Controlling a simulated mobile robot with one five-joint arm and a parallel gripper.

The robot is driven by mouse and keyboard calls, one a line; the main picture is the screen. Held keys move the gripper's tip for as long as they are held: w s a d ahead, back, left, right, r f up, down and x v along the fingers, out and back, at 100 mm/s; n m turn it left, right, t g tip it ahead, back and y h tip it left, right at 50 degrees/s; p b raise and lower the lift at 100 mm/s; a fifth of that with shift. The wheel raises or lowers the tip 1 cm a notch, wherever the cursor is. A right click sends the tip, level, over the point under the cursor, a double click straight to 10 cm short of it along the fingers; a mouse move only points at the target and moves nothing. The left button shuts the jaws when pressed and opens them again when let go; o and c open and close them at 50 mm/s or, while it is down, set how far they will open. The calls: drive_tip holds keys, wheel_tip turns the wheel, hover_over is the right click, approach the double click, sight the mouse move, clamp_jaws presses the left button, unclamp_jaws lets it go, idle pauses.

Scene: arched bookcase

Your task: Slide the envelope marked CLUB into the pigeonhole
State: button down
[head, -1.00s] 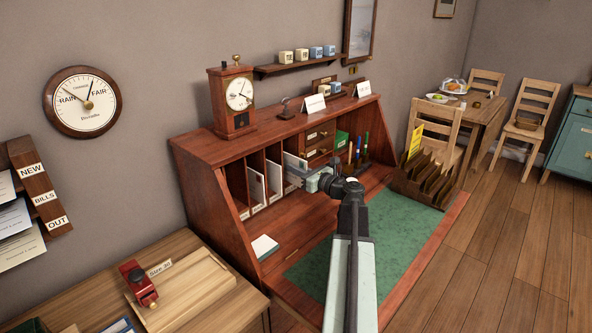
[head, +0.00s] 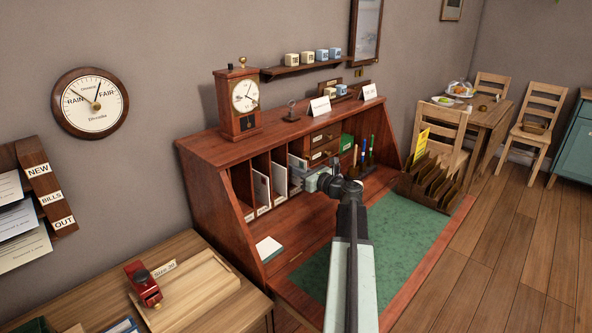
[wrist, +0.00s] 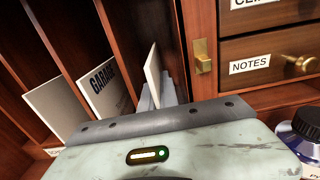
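A cream envelope (wrist: 153,72) stands nearly edge-on in the wrist view, leaning slightly, at the mouth of the rightmost tall pigeonhole. No marking on it is readable, so I cannot confirm it is CLUB. My gripper (wrist: 157,97) has its grey fingers on both sides of the envelope's near end and looks shut on it. In the head view my gripper (head: 312,181) is at the bookcase's pigeonhole row, and the pale envelope (head: 297,163) shows just left of it. How deep the envelope sits is hidden.
An envelope marked GARAGE (wrist: 104,82) and another white envelope (wrist: 54,106) stand in the slots to the left. A NOTES drawer (wrist: 262,62) and an ink bottle (wrist: 304,140) are close on the right.

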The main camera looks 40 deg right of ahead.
drive_tip(key=shift+w, duration=0.95)
drive_tip(key=c, duration=1.6)
unclamp_jaws()
drive_tip(key=shift+o, duration=0.2)
drive_tip(key=s, duration=0.8)
drive_tip(key=shift+d, duration=0.25)
drive_tip(key=shift+w, duration=0.1)
